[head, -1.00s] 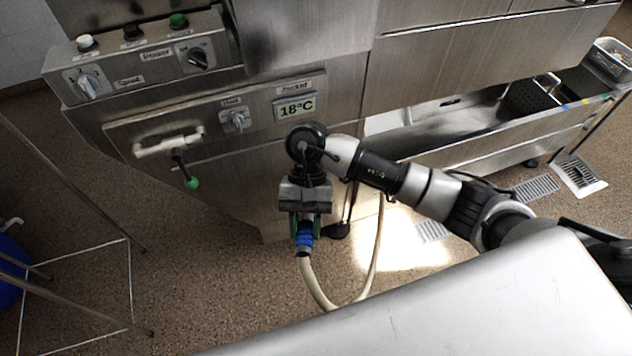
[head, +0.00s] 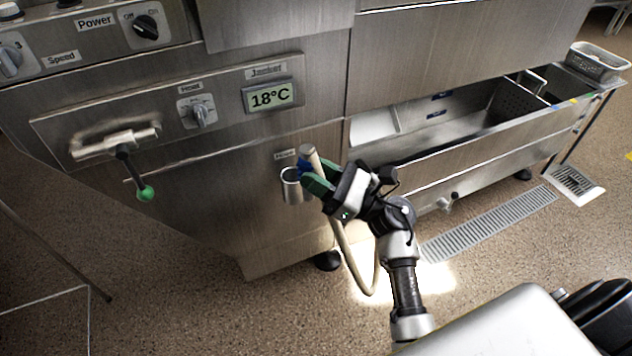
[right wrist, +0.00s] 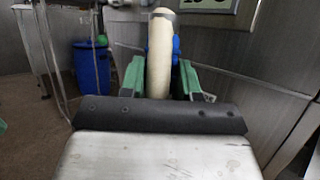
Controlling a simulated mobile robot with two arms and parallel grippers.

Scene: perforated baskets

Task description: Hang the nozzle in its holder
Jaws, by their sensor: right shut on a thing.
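The holder (head: 291,187) is a short metal cup on the front panel of the steel machine, under a small label. My right gripper (head: 315,181), with green fingers, is shut on the nozzle (head: 304,167), just right of the holder. The nozzle's blue part shows between the fingers, close to the cup's rim; I cannot tell whether they touch. The beige hose (head: 352,262) hangs in a loop below. In the right wrist view, the beige hose (right wrist: 159,62) rises between the green fingers, with blue behind it. The fingers hide much of the nozzle. My left gripper is not in view.
A green-knobbed lever (head: 145,193) sticks out of the panel at left, near a rotary switch (head: 200,115) and an 18°C display (head: 269,96). An open steel basin (head: 450,125) lies to the right. The floor below the holder is mostly clear.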

